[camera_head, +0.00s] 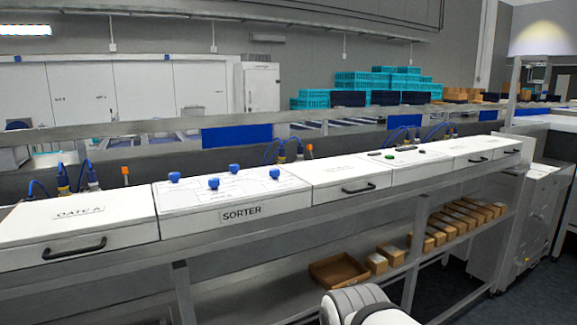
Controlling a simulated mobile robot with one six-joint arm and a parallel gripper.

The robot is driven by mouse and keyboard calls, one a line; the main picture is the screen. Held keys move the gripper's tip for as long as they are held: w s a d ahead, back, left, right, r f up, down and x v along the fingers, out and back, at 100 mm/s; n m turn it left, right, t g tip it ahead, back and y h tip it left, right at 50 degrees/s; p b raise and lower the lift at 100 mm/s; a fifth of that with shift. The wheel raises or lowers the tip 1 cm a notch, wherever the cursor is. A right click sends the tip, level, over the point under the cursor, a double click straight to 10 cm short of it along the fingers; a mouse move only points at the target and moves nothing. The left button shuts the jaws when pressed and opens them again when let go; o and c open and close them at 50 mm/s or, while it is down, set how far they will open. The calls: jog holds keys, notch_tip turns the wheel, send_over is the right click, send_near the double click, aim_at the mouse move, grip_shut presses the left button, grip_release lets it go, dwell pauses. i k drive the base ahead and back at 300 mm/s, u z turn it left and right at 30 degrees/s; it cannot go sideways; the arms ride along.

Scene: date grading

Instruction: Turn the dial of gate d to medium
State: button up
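The white control box marked SORTER (240,212) stands on the long metal bench, left of centre. Several blue dials stick up from its top: a left one (174,177), a front middle one (213,184), a back middle one (234,168) and a right one (274,172). The print around them is too small to read, so I cannot tell which is gate d or where each dial points. A white and grey rounded part of my arm (362,305) shows at the bottom edge, apart from the box. My gripper is not in view.
A white handled box (75,230) sits left of the sorter box, another (345,180) right of it, with more boxes beyond. Blue cables rise behind them. A shelf below holds an open cardboard box (338,270) and several small cartons. Dark floor shows at lower right.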

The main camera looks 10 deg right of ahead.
aim_at(275, 172)
jog(key=i, duration=1)
jog(key=z, duration=0.05)
